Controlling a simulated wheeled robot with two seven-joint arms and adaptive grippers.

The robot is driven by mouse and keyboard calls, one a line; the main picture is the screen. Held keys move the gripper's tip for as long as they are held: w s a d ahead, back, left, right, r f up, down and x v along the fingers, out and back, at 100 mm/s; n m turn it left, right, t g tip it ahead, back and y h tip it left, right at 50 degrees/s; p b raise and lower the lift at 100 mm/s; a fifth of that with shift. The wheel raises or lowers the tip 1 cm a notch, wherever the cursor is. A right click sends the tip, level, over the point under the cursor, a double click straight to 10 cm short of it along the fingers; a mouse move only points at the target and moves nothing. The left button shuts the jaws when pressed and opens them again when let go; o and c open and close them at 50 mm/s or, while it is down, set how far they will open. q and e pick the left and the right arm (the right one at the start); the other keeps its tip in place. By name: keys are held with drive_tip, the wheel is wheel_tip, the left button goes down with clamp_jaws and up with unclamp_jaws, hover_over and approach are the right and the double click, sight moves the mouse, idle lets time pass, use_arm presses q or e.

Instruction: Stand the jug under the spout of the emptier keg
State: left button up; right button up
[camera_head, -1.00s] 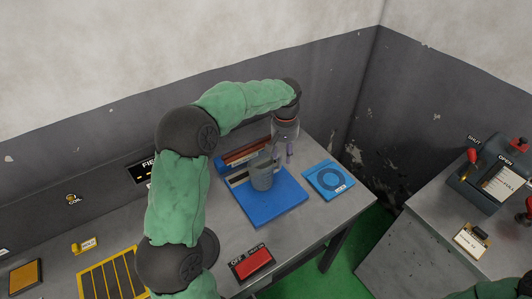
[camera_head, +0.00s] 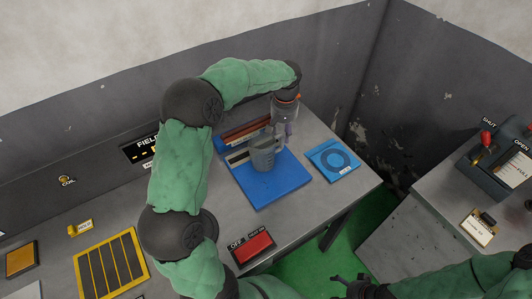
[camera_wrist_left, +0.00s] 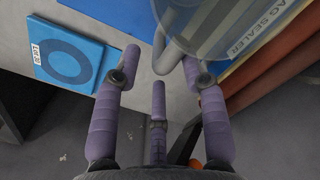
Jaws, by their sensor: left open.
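The jug (camera_head: 263,156) is a grey, see-through vessel standing upright on a blue board on the table. My left gripper (camera_head: 284,133) is at its right side, fingers pointing down. In the left wrist view the jug (camera_wrist_left: 222,22) is at the top, with its handle (camera_wrist_left: 172,52) between the open fingers (camera_wrist_left: 160,68). I cannot tell whether the fingers touch the handle. My right gripper (camera_head: 350,287) is partly in view at the bottom edge, and its jaws are unclear. A dark unit (camera_head: 492,165) with a red knob and SHUT and OPEN labels stands at the right; no keg or spout is clearly visible.
The blue board (camera_head: 275,196) carries a red-brown sealer (camera_head: 245,135) behind the jug. A blue ring plate (camera_head: 333,160) lies to its right. A red switch (camera_head: 254,247) is in front. A gap with green floor separates the table from the right bench.

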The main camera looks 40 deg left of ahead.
sight(282, 148)
use_arm(q)
wheel_tip(282, 148, down, 3)
drive_tip(key=shift+f+b, duration=0.2)
drive_tip(key=shift+b, duration=0.2)
clamp_jaws()
drive_tip(key=shift+r, duration=0.2)
